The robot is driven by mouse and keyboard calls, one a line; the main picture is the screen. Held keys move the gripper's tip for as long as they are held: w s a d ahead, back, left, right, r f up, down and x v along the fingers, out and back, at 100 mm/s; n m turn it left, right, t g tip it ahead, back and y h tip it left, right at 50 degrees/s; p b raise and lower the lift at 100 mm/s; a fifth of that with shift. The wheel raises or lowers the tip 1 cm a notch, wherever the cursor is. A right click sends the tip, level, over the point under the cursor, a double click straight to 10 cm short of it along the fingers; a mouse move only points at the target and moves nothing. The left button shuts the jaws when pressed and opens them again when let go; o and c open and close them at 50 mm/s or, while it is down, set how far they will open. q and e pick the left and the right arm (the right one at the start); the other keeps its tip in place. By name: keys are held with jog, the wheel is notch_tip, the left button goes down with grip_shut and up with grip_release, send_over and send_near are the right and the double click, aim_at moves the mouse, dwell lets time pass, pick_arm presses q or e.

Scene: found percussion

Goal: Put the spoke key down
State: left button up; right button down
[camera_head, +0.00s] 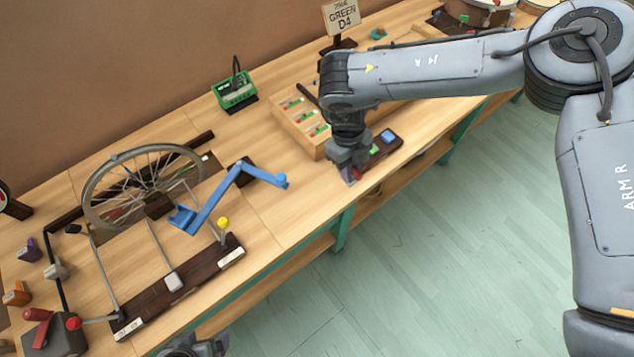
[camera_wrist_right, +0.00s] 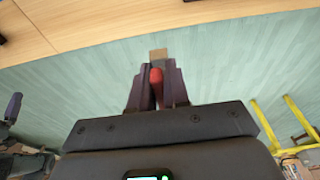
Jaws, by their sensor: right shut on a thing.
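My right gripper (camera_head: 350,174) is over the front edge of the bench, just left of a dark tray (camera_head: 366,162). In the right wrist view its two dark purple fingers (camera_wrist_right: 157,84) are shut on a slim red piece, which I take to be the spoke key (camera_wrist_right: 156,86). A small tan and grey end shows beyond the fingertips. In the head view the key is hidden or too small to make out. My left gripper (camera_head: 196,346) shows only in part at the bottom edge, and its fingers are not clear.
The dark tray holds a blue block (camera_head: 387,136) and small coloured pieces. A wooden compartment box (camera_head: 316,146) stands behind it. A spoked wheel (camera_head: 144,187), a blue bent arm (camera_head: 222,195) and a dark base (camera_head: 178,284) are to the left. Bare bench lies between.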

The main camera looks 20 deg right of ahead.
jog(key=w+a+f, duration=0.1)
jog(key=w+a, duration=0.1)
jog(key=w+a+f+b, duration=0.1)
jog(key=a+f, duration=0.1)
jog(key=w+a+f+b, duration=0.1)
jog(key=w+a+f, duration=0.1)
jog(key=shift+w+a, duration=0.2)
jog(key=shift+w, duration=0.1)
jog(key=shift+f+b, duration=0.6)
jog(key=shift+f, duration=1.45)
jog(key=shift+f, duration=0.15)
jog(key=c, duration=1.1)
grip_release()
notch_tip(320, 180, up, 12)
jog(key=w+p, duration=0.2)
jog(key=p, duration=0.1)
jog(key=shift+w+a, duration=0.15)
jog(key=shift+a, duration=0.15)
